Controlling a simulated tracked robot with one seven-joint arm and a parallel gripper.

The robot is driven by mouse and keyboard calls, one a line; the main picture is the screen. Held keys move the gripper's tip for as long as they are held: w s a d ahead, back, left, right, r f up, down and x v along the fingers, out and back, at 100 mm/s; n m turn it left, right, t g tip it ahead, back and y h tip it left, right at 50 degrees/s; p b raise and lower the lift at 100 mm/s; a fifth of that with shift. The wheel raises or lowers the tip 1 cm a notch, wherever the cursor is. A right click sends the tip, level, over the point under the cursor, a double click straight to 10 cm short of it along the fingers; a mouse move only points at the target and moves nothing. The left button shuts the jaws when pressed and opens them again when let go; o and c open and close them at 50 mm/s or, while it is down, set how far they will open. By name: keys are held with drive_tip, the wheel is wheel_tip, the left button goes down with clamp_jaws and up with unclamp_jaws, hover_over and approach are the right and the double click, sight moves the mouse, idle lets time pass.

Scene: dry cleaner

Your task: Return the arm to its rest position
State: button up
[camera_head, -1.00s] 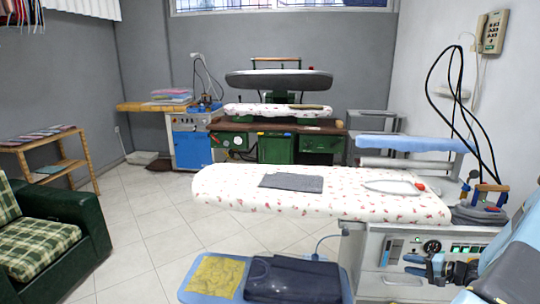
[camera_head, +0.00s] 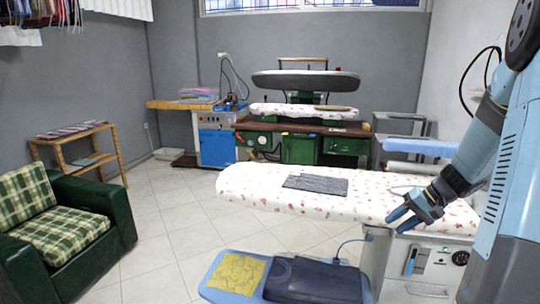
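My gripper (camera_head: 401,219) is at the right in the head view, over the front right end of the flowered ironing board (camera_head: 255,190). Its blue fingers look spread apart, with nothing seen between them. My arm comes down to it from the upper right and hides part of the board and the iron rest. A folded grey cloth (camera_head: 315,185) lies flat on the board, left of my gripper and apart from it.
A blue tray (camera_head: 222,276) in front holds a yellow cloth (camera_head: 237,272) and a dark folded garment (camera_head: 315,282). The board's control cabinet (camera_head: 425,270) stands below my gripper. A green armchair (camera_head: 90,220) is at left. Tiled floor is free between them.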

drive_tip(key=s+a+r+n+h, duration=0.2)
drive_tip(key=s+a+r+h, duration=0.2)
drive_tip(key=s+a+r, duration=0.65)
drive_tip(key=s+a+r+n+t+h, duration=0.1)
drive_tip(key=s+a+r+t+h, duration=0.1)
drive_tip(key=s+r, duration=0.6)
drive_tip(key=s+a+h, duration=0.1)
drive_tip(key=s, duration=0.2)
drive_tip(key=shift+s+a+r+n+t, duration=0.2)
drive_tip(key=shift+s+a+n+t, duration=0.1)
drive_tip(key=shift+s+t, duration=0.1)
drive_tip(key=shift+d, duration=0.2)
